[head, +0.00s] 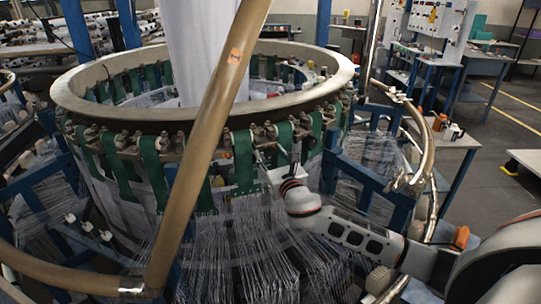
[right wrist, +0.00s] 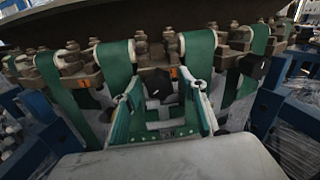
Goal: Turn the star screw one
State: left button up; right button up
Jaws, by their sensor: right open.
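Star screw one is a black knob (right wrist: 157,82) in the right wrist view. It sits below the loom's ring beside a small orange label (right wrist: 175,72). My right gripper (right wrist: 163,92) is open, with one green-and-white finger on each side of the knob as seen from the wrist. I cannot tell whether the fingers touch it. In the head view my right arm comes in from the lower right, and its wrist (head: 292,188) is at the front of the ring. The knob is too small to make out there. My left gripper is not in view.
A second black knob (right wrist: 255,66) sits to the right. Green straps (right wrist: 199,52) hang from the ring (head: 120,117). A brown tube (head: 200,140) crosses in front of the loom. White threads (head: 245,240) spread below, and blue frame bars (head: 360,185) stand right.

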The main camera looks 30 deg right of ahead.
jog(key=shift+c, duration=0.4)
jog(key=c, duration=1)
jog(key=shift+c, duration=0.2)
